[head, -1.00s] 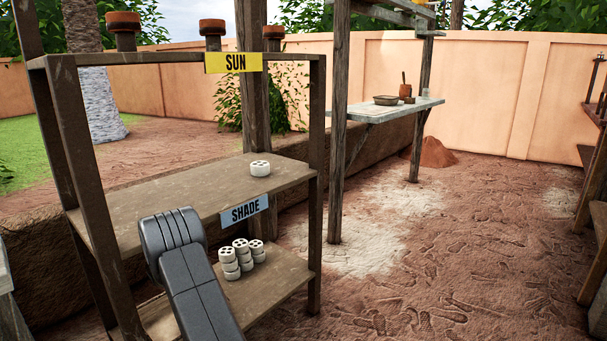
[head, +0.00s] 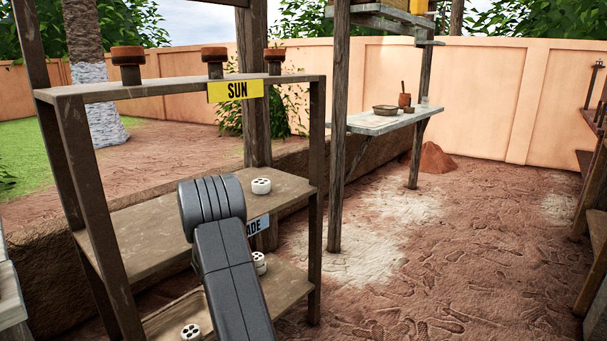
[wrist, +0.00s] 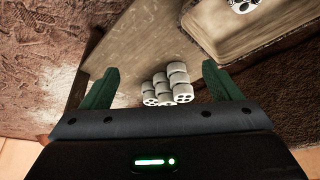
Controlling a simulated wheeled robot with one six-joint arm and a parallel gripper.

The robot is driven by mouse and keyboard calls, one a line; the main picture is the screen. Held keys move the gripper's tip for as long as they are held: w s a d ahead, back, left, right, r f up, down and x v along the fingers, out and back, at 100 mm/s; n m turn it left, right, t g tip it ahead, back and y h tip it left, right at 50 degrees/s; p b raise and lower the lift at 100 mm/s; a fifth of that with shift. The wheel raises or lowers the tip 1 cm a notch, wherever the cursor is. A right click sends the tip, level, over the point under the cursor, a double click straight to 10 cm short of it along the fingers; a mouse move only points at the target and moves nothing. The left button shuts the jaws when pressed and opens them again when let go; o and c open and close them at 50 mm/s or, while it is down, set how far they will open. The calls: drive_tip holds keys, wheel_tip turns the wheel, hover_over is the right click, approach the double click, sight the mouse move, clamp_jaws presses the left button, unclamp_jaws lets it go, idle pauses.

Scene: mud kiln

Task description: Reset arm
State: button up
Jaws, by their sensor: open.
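My gripper (wrist: 158,75) is open and empty in the wrist view, its two green fingers spread wide. A cluster of stacked white pieces with holes (wrist: 166,86) shows beyond and between the fingers; I cannot tell the distance. In the head view my grey arm stands in front of the wooden rack (head: 318,180) and hides most of that cluster, and the gripper itself is out of sight. One white piece (head: 261,186) sits on the middle shelf. Another white piece (head: 191,332) shows low at the left of my arm.
The yellow SUN sign (head: 236,91) is on the top shelf's edge; the blue SHADE sign (head: 258,225) is partly hidden by my arm. Rack posts and shelves stand close around the arm. A wall table (head: 375,122) holds a bowl (head: 385,109). The dirt floor right of the rack is clear.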

drive_tip(key=s+d+r+p, duration=0.4)
drive_tip(key=d+r+p, duration=0.3)
drive_tip(key=r+p, duration=0.3)
drive_tip(key=s+d+r+m+p, duration=0.1)
drive_tip(key=s+d+r+p, duration=0.3)
drive_tip(key=d+r+p, duration=0.3)
drive_tip(key=s+d+r+p, duration=0.4)
drive_tip(key=d+r+p, duration=0.3)
drive_tip(key=r+p, duration=0.7)
drive_tip(key=shift+s+r+m+h, duration=0.3)
drive_tip(key=shift+s+r+m, duration=0.1)
drive_tip(key=shift+r, duration=1)
